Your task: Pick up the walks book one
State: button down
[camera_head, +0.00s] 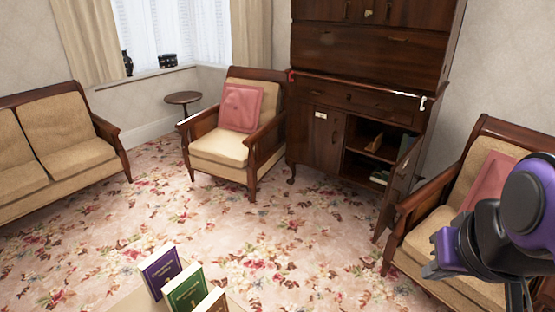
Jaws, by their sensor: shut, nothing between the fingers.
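Three upright books stand at the bottom of the view: a purple book (162,268), a green book (187,290) and a brown book (211,303). They stand close together in a slanting row, each with gold lettering on its cover. The titles are too small to read, so I cannot tell which is the walks book. The lower parts of the green and brown books are cut off by the frame. My gripper (432,268) is at the lower right, in front of the right armchair. It is shut and empty, well apart from the books.
The books are by a pale surface (130,300), mostly out of frame. An armchair with a pink cushion (241,107) stands by a dark wooden cabinet (310,140), whose lower right door (400,180) is open. A sofa (60,145) is at left. The flowered carpet between is clear.

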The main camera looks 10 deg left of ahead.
aim_at(186, 290)
jog(key=u, duration=1.7)
jog(key=k, duration=0.25)
jog(key=k+u, duration=0.2)
jog(key=u, duration=0.15)
jog(key=k+j+u, duration=0.1)
jog(key=u, duration=0.2)
jog(key=l+u, duration=0.15)
jog(key=u, duration=0.3)
jog(key=l+u, duration=0.15)
jog(key=u, duration=0.35)
jog(key=l, duration=2.5)
